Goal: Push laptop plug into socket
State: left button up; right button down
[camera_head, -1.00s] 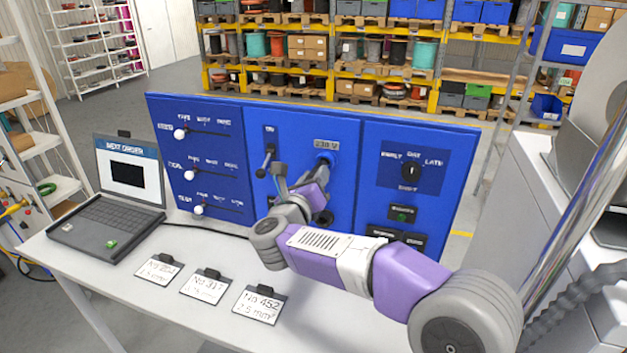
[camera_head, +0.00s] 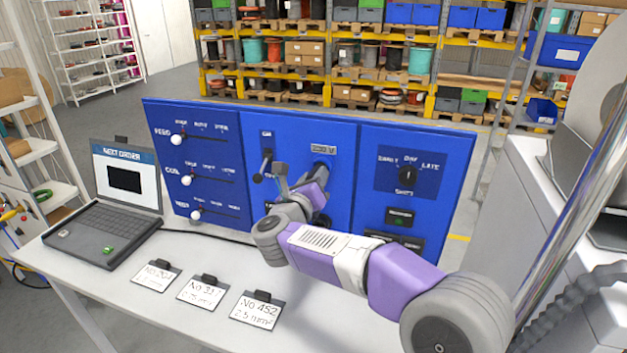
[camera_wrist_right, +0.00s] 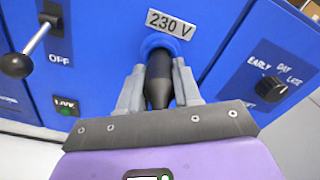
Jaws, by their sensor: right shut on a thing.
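The black laptop plug (camera_wrist_right: 158,80) sits between the two grey fingers of my right gripper (camera_wrist_right: 158,92) in the right wrist view. The gripper is shut on it. The plug's front end is at the round blue socket (camera_wrist_right: 158,43) under the 230 V label; how deep it sits I cannot tell. In the head view my right gripper (camera_head: 318,200) is at the middle blue panel, just below the socket (camera_head: 321,170), and hides the plug. The open laptop (camera_head: 108,215) stands at the left of the table. My left gripper is not in view.
A lever marked OFF (camera_wrist_right: 36,38) is left of the socket. A rotary knob (camera_wrist_right: 272,89) is on the right panel. Sliders with white knobs (camera_head: 187,180) are on the left panel. Several label cards (camera_head: 203,292) lie at the table's front. A dark cable (camera_head: 207,234) runs from the laptop behind my arm.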

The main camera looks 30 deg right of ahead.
jog(key=shift+d, duration=0.1)
jog(key=c, duration=0.7)
grip_release()
jog(key=shift+w, duration=0.1)
jog(key=b+v, duration=0.1)
jog(key=v, duration=0.6)
jog(key=shift+s+a+r, duration=0.15)
jog(key=shift+s+a, duration=0.05)
jog(key=shift+a, duration=0.05)
